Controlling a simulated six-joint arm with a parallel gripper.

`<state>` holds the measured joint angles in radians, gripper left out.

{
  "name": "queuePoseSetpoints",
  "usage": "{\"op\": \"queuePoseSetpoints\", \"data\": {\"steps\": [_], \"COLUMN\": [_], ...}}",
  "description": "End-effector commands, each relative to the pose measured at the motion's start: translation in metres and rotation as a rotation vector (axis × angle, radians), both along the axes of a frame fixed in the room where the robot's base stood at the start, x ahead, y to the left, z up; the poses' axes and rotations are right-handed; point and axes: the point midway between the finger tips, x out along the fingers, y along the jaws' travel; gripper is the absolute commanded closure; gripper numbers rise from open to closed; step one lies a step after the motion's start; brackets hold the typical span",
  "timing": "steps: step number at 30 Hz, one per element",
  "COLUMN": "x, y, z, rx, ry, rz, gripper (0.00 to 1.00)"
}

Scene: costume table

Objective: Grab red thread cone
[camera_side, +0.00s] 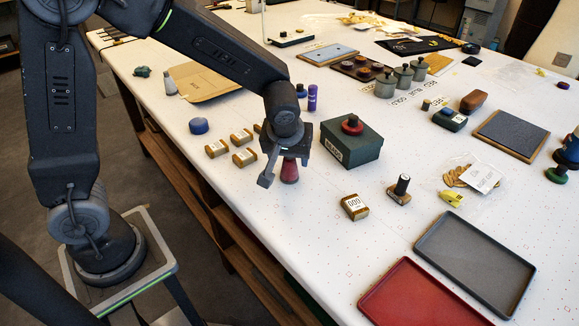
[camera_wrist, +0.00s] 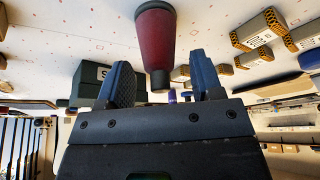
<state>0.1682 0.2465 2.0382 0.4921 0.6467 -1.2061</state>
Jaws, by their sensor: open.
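A dark red thread cone (camera_side: 289,172) stands on the white table under my gripper (camera_side: 284,168), partly hidden by it in the side view. In the wrist view the red cone (camera_wrist: 155,38) appears at the top centre, with its dark narrow tip pointing down in the picture. My gripper (camera_wrist: 162,76) is open, its two blue-grey fingers to the left and right of the tip. No contact between fingers and cone is visible.
A green box (camera_side: 352,143) with a red-and-black knobbed object on its lid stands close right of the gripper. Several small labelled boxes (camera_side: 244,157) sit to the left. A labelled block (camera_side: 354,206) and red tray (camera_side: 421,295) lie toward the front right.

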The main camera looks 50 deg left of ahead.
Motion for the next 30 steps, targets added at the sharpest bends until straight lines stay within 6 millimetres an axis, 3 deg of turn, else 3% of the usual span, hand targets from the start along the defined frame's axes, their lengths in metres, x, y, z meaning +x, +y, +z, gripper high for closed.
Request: {"op": "queuePoseSetpoints", "data": {"steps": [3, 18, 30], "x": [-0.0002, -0.0001, 0.0003], "y": [0.0, -0.0001, -0.0001], "z": [0.0003, 0.0007, 0.0088], "rx": [0.0, 0.0, 0.0], "ry": [0.0, 0.0, -0.002], "rz": [0.0, 0.0, 0.001], "gripper": [0.42, 0.9, 0.91]}}
